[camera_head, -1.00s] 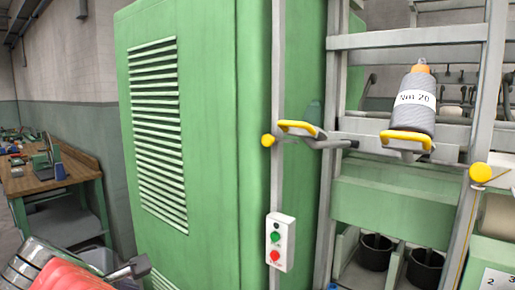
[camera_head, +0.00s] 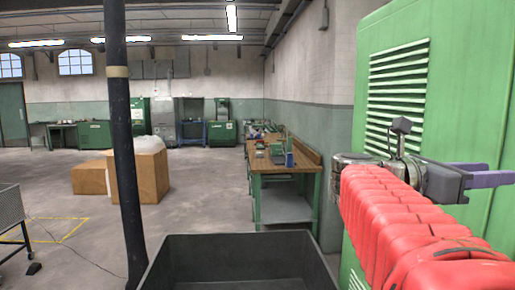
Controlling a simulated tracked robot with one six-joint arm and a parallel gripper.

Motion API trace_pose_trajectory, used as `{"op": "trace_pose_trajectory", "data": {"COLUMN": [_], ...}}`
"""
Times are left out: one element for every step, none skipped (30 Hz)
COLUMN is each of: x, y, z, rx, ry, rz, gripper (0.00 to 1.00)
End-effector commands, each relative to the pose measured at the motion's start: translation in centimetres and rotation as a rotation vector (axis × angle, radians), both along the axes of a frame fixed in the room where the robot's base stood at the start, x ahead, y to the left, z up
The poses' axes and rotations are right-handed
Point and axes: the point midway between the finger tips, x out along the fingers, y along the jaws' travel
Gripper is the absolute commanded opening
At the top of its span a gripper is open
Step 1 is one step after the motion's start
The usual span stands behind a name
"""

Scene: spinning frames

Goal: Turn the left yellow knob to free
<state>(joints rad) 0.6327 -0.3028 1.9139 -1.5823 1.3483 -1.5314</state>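The yellow knobs are not in this view. The green machine (camera_head: 465,105) stands at the right, with only its louvred side panel (camera_head: 397,88) showing. My gripper (camera_head: 492,178) is at the right, at the end of my red-covered arm, in front of the green machine's side. Its purple finger points right. I see nothing held in it, but I cannot tell how far its fingers are apart.
A dark pole (camera_head: 122,150) stands at the left. Cardboard boxes (camera_head: 140,176) sit on the floor behind it. A wooden-topped workbench (camera_head: 297,163) stands left of the machine. Open concrete floor (camera_head: 75,190) lies to the left.

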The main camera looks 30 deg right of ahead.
Motion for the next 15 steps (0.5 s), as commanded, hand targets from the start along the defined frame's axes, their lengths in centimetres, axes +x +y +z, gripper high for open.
{"op": "trace_pose_trajectory", "data": {"x": [0.0,0.0,0.0,0.0,0.0,0.0,-0.1,-0.1,-0.2,-0.3,-0.4,-0.5,-0.6,-0.7,-0.8], "y": [0.0,0.0,0.0,0.0,0.0,-0.1,-0.2,-0.3,-0.4,-0.6,-0.7,-1.0,-1.3,-1.5,-1.8], "z": [0.0,0.0,0.0,0.0,0.0,0.0,0.0,-0.1,-0.1,-0.1,-0.1,-0.1,-0.1,-0.1,-0.1], "rx": [0.0,0.001,0.001,0.001,0.001,0.001,0.001,0.001,0.001,0.001,0.001,0.001,0.001,0.001,0.001], "ry": [-0.001,-0.001,-0.001,-0.001,-0.001,-0.001,-0.001,-0.002,-0.002,-0.002,-0.002,-0.002,-0.002,-0.002,-0.002], "rz": [0.001,0.001,0.001,0.001,0.001,0.0,0.0,0.0,0.0,-0.001,-0.001,-0.001,-0.002,-0.002,-0.002], "gripper": [0.33,0.33,0.33,0.33,0.33,0.33,0.33,0.33,0.33,0.33,0.33,0.33,0.33,0.33,0.33]}}
